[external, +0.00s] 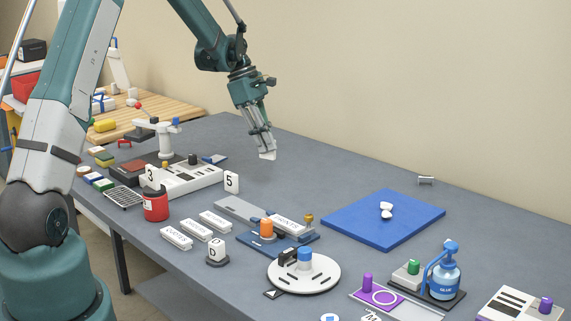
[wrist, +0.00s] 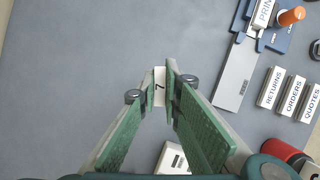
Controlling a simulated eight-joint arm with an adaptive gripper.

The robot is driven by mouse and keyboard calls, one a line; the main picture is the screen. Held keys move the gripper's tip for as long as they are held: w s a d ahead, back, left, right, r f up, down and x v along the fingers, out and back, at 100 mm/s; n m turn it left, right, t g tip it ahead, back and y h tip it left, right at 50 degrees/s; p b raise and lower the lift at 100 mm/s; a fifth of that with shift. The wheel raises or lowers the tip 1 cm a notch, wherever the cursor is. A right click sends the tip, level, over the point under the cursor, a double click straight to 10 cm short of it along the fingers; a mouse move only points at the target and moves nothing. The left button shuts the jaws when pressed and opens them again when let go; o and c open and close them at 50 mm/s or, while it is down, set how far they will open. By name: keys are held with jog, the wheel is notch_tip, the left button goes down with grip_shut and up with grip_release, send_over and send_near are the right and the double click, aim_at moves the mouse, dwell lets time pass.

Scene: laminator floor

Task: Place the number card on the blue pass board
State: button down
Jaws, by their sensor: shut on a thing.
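My gripper (external: 262,144) is shut on a white number card (external: 268,154) and holds it in the air above the back of the grey table. In the wrist view the card (wrist: 160,86) shows a black 7 between the fingertips. The blue board (external: 350,222) lies flat on the table, to the right of and in front of my gripper in the external view. Small white objects (external: 386,210) are on the board. The board is out of sight in the wrist view.
Number cards 3 (external: 152,178) and 5 (external: 231,182) stand near a white rack (external: 185,180). Labelled blocks (external: 195,228), a PRINTS fixture (external: 284,225) and a round white plate (external: 318,277) stand in front. A blue bottle (external: 445,280) stands front right. The table behind the board is mostly clear.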

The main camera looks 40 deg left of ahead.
jog(key=w+a+n+t+y, duration=0.1)
jog(key=a+n, duration=0.6)
jog(key=a, duration=0.7)
jog(key=w+a+r+n+t+y, duration=0.1)
jog(key=a+n, duration=0.6)
jog(key=a, duration=0.8)
jog(key=shift+a+t+y, duration=0.25)
jog(key=shift+t+y, duration=0.25)
jog(key=shift+y, duration=0.6)
send_near(219, 158)
jog(key=shift+w+a+r, duration=0.1)
jog(key=shift+w, duration=0.7)
jog(key=shift+f+b, duration=0.3)
jog(key=shift+f, duration=1.6)
jog(key=shift+f, duration=0.1)
